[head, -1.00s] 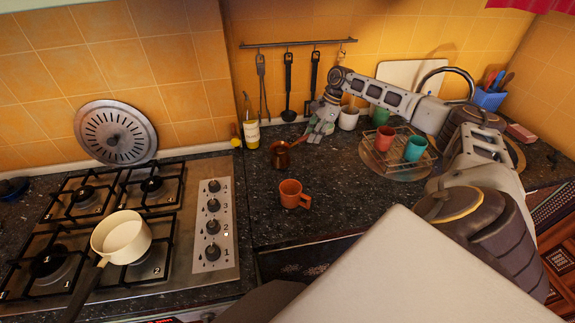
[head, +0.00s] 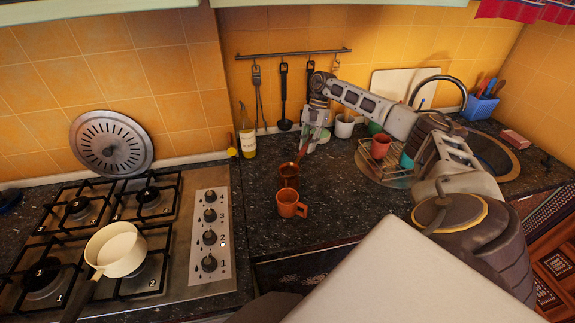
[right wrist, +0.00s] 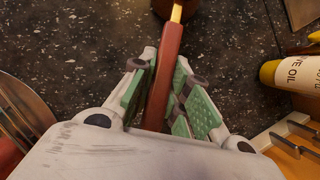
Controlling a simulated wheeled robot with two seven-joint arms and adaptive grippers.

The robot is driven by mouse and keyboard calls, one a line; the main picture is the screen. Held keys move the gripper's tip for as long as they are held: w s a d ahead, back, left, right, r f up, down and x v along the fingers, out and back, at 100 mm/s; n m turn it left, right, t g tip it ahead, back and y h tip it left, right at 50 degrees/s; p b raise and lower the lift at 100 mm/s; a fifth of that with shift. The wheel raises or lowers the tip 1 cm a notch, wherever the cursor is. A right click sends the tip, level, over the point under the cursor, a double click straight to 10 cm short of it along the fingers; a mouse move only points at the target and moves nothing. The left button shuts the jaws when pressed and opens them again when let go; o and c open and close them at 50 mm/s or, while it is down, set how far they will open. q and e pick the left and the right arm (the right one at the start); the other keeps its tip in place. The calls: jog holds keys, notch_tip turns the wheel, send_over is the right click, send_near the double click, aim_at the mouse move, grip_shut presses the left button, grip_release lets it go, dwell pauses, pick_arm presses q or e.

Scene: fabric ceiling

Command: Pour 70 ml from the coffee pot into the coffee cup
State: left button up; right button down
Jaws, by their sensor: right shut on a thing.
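The coffee pot (head: 288,175) is a small copper-brown pot with a long handle. In the head view it is just behind the coffee cup, its lower edge close to the cup's rim; I cannot tell whether they touch. The orange coffee cup (head: 289,206) stands upright on the dark counter, its handle to the right. My right gripper (head: 309,144) is shut on the pot's handle. The right wrist view shows the red-brown handle (right wrist: 163,78) between the green-padded fingers, with the pot's body (right wrist: 177,8) cut off at the top edge. The pot's contents cannot be made out. My left gripper is not visible.
A stove (head: 190,285) with a cream saucepan (head: 115,250) is at left. An olive oil bottle (head: 248,143) stands near the wall. A dish rack (head: 378,165) with cups is right of my right gripper. The counter around the cup is mostly clear.

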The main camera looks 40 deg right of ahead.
jog(key=shift+r+n+g, duration=0.1)
jog(key=shift+n+g, duration=0.3)
jog(key=shift+n, duration=0.8)
